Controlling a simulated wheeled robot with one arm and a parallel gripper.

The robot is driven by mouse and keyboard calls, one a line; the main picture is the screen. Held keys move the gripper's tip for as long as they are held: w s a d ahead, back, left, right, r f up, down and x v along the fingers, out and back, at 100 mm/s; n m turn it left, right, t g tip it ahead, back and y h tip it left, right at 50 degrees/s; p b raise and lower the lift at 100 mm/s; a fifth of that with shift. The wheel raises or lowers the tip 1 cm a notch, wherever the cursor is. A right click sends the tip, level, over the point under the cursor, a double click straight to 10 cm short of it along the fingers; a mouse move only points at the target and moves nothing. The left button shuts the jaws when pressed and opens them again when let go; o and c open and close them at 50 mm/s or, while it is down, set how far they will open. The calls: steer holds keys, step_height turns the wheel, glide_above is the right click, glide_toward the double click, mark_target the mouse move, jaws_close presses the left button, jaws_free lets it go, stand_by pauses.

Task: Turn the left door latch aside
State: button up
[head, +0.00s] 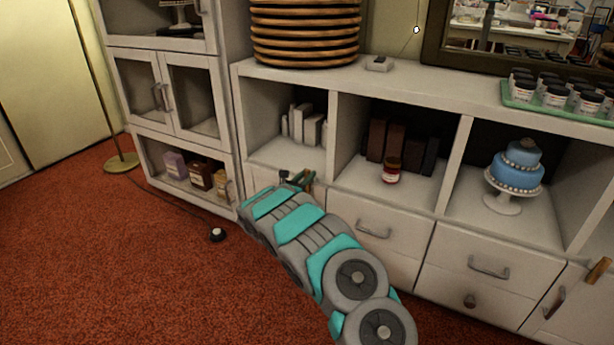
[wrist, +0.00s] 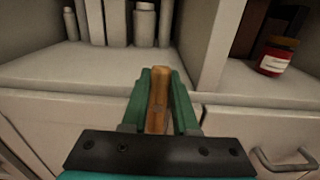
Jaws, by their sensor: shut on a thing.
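The left door latch is a brown wooden bar (wrist: 158,100) between the green fingers of my gripper (wrist: 160,98) in the wrist view. It points upward in that picture, at the front edge of the shelf above the lower cabinet fronts. My gripper (head: 298,179) is shut on it, and the fingers hide its sides. In the head view my arm and gripper cover most of the latch and the door below it. Another wooden latch (head: 599,270) sits tilted at the right edge of the head view, near a door handle (head: 555,302).
White bottles (head: 304,126) stand in the cubby behind my gripper. A red jar (head: 391,171) and dark books (head: 396,140) fill the middle one. A blue cake (head: 517,168) stands to the right. Drawer handles (head: 373,230) stick out. Red carpet (head: 110,265) is open at left, except a cord and a small black object (head: 217,235).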

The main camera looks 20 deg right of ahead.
jaws_close()
steer(key=shift+f, duration=0.1)
steer(key=shift+f+m+b, duration=0.1)
steer(key=shift+m+b, duration=0.2)
steer(key=shift+b, duration=0.5)
steer(key=shift+s+d+m+b, duration=0.1)
steer(key=shift+s+m+b, duration=0.05)
steer(key=shift+m+b, duration=0.4)
steer(key=o, duration=0.8)
jaws_free()
steer(key=shift+o, duration=0.2)
steer(key=v, duration=0.7)
steer(key=shift+s+a, duration=0.25)
steer(key=shift+a, duration=0.1)
